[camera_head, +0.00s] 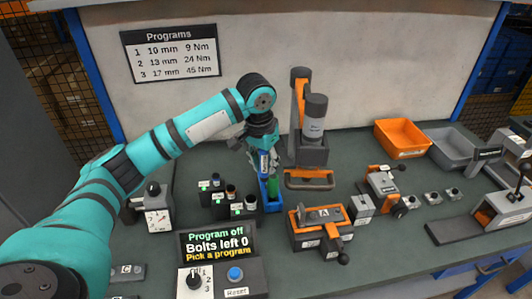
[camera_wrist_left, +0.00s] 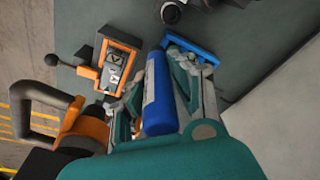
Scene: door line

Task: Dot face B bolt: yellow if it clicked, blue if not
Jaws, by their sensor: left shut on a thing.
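My left gripper (camera_head: 263,152) is shut on a blue marker (camera_head: 264,164), held above a narrow blue tray (camera_head: 266,203). In the left wrist view the blue marker (camera_wrist_left: 160,95) lies between the fingers, and the blue tray (camera_wrist_left: 190,47) shows beyond. An orange fixture lettered A (camera_head: 320,228) stands to the right, with a dark handle. Another orange fixture (camera_head: 382,182) stands farther right; its label is too small to read. I cannot make out face B, its bolt or a dot. My right gripper is out of view.
The display (camera_head: 218,244) reads "Program off, Bolts left 0, Pick a program". An orange-and-grey tool (camera_head: 313,130) stands behind the tray. An orange bin (camera_head: 402,138) and a grey bin (camera_head: 455,150) sit at the back right.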

